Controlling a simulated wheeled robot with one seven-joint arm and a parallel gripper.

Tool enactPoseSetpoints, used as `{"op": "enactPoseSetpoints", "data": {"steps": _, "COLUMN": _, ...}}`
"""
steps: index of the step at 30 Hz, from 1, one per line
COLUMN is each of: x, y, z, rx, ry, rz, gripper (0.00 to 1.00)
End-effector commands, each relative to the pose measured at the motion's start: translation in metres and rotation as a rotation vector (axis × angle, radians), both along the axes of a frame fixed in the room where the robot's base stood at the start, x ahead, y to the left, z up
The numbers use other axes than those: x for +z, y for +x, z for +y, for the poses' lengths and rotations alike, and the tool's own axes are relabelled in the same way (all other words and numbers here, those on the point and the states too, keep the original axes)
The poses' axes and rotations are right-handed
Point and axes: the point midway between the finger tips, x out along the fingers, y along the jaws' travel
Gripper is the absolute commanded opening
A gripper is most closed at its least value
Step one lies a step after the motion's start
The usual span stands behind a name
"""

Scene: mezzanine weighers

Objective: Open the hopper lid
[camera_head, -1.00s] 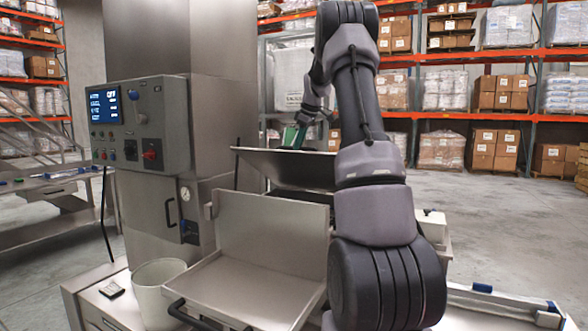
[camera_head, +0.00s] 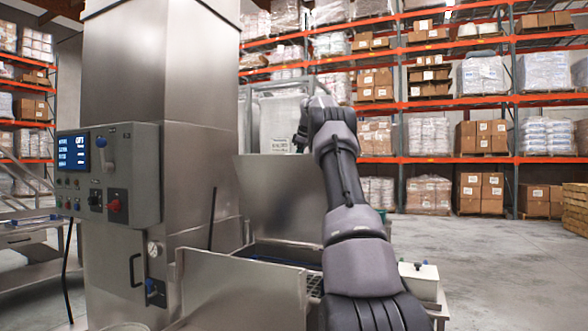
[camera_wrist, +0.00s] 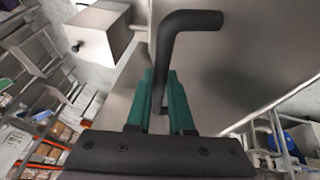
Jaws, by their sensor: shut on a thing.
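The hopper lid (camera_head: 272,198) is a flat steel panel standing raised, close to upright, at the back of the hopper (camera_head: 240,254). The hopper's opening shows below it, with a blue edge and part of a dark grate at the right. In the wrist view the lid's steel face (camera_wrist: 235,65) fills the upper right. A bent black handle (camera_wrist: 188,20) comes off it. My gripper (camera_wrist: 161,82) has teal fingers shut around the handle's straight part. In the head view the handle and fingers are hidden behind the lid and my arm.
A steel column with a grey control box (camera_head: 108,175) stands left of the hopper. An upright steel panel (camera_head: 240,290) stands in front of the hopper. A white box (camera_head: 419,280) sits at the right. Pallet racks line the back, with clear floor before them.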

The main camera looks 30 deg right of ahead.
Motion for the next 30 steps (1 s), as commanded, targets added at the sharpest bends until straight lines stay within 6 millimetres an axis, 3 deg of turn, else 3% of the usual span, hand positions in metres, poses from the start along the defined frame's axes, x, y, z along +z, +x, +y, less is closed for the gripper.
{"op": "enactPoseSetpoints", "data": {"steps": 18, "x": -0.0031, "y": 0.0041, "z": -0.0078, "rx": -0.003, "ry": 0.000, "rz": 0.010, "gripper": 0.00}}
{"op": "enactPoseSetpoints", "data": {"steps": 19, "x": -0.0031, "y": 0.0042, "z": -0.0078, "rx": -0.003, "ry": 0.000, "rz": 0.010, "gripper": 0.24}}
{"op": "enactPoseSetpoints", "data": {"steps": 21, "x": -0.0028, "y": 0.0042, "z": -0.0074, "rx": -0.003, "ry": 0.001, "rz": 0.009, "gripper": 0.50}}
{"op": "enactPoseSetpoints", "data": {"steps": 30, "x": 0.0007, "y": 0.0042, "z": -0.0057, "rx": -0.001, "ry": 0.002, "rz": 0.004, "gripper": 0.50}}
